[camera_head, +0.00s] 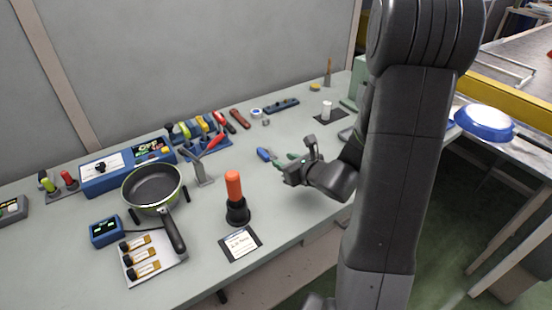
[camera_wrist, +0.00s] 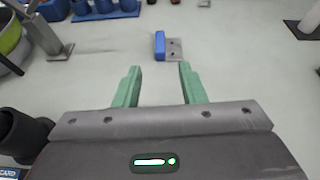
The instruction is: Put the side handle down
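A small blue handle with a grey, holed metal plate, which looks like the side handle (camera_wrist: 160,44), lies on the table ahead of my gripper. Its blue part also shows in the head view (camera_head: 263,154). My gripper (camera_wrist: 158,76) is open, with its two green fingers apart and nothing between them. In the head view my gripper (camera_head: 284,161) is low over the table, just right of the blue handle. The handle is beyond the fingertips and apart from them. My gripper partly hides the handle's plate in the head view.
A frying pan (camera_head: 153,186) with a black long handle stands at the left. An orange-handled tool (camera_head: 234,187) stands upright in a black holder nearer the front. A grey stand (camera_head: 201,172) and a blue tool rack (camera_head: 209,145) are behind. Table around my gripper is mostly clear.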

